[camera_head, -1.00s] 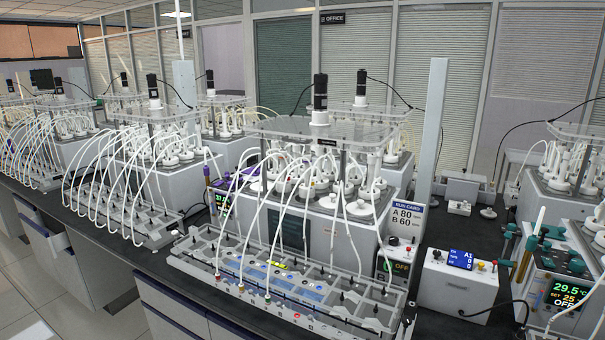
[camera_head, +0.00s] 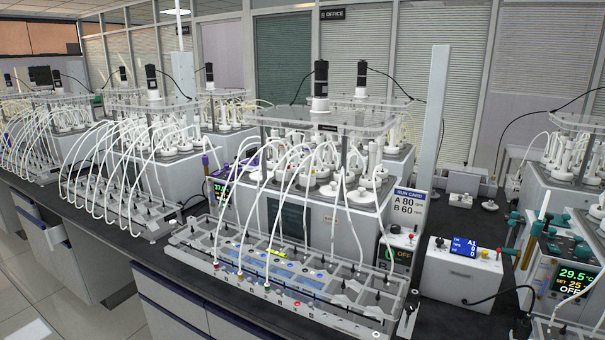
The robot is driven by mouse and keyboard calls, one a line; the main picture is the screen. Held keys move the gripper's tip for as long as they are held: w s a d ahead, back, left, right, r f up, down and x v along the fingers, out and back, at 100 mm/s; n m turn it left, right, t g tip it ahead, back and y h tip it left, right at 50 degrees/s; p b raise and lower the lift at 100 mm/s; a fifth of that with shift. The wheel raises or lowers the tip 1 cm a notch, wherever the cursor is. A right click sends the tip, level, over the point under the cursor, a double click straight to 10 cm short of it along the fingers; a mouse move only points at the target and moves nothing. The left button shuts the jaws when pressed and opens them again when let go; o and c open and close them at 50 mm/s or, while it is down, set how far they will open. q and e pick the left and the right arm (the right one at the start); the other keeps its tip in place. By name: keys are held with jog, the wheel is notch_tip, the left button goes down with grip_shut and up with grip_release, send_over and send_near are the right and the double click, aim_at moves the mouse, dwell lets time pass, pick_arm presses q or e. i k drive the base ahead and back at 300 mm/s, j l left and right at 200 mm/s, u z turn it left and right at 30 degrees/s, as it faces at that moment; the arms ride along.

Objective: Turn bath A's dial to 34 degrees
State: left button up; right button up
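A bath unit with a lit display (camera_head: 574,282) stands at the right edge. The display reads 29.5°C, a set value of about 25, and OFF. A second, partly hidden display with green digits (camera_head: 219,188) shows left of the middle reactor bath (camera_head: 345,232). I cannot read a label that tells which one is bath A, and no dial can be made out clearly. Neither of my grippers is in view.
A long rack (camera_head: 205,240) with white tubes lies in front of the middle bath. A white box with a blue screen (camera_head: 465,249) stands on the dark bench between the baths. More reactors stand at left.

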aim_at(581, 251)
jog(key=z, duration=1.45)
